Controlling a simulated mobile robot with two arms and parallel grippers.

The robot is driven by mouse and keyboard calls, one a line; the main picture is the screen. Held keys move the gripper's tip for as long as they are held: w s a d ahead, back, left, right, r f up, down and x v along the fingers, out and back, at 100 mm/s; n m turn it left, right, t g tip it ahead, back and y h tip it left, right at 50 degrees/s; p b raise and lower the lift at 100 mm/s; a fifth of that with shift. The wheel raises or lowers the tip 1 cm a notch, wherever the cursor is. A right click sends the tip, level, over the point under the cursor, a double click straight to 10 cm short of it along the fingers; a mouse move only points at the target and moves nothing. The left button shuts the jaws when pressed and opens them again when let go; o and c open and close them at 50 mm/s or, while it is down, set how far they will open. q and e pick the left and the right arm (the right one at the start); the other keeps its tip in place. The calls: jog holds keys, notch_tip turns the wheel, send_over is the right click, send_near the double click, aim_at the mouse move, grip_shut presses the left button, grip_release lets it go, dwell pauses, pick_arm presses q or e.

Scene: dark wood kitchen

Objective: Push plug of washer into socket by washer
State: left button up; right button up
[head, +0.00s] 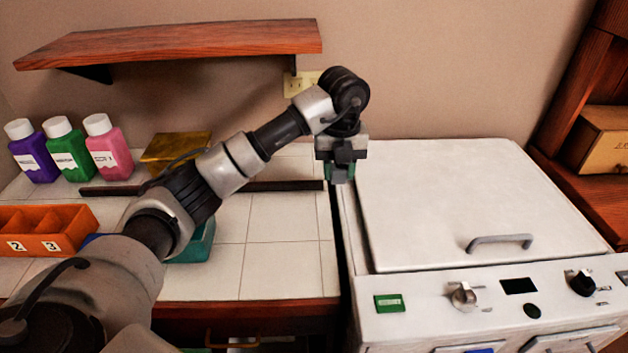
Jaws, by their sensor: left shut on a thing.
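The white washer (450,200) stands at the right, with its lid shut and its control panel in front. A pale wall socket (300,84) is on the back wall under the shelf, partly covered by my left arm. My left gripper (341,176) points down over the gap between the tiled counter and the washer, lower in the picture than the socket and to its right. It is shut on the plug, which its fingers mostly hide. I cannot make out the plug's prongs or cord. My right gripper is not in view.
A wooden shelf (175,42) juts out above the counter. Purple, green and pink bottles (108,150), a yellow box (175,150), an orange divided bin (45,232) and a teal container (195,245) stand on the counter (285,245). The washer top is clear.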

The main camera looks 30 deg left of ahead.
pick_arm(q)
jog(key=shift+w+d+r, duration=0.25)
jog(key=shift+d+r, duration=0.15)
jog(key=shift+d, duration=0.2)
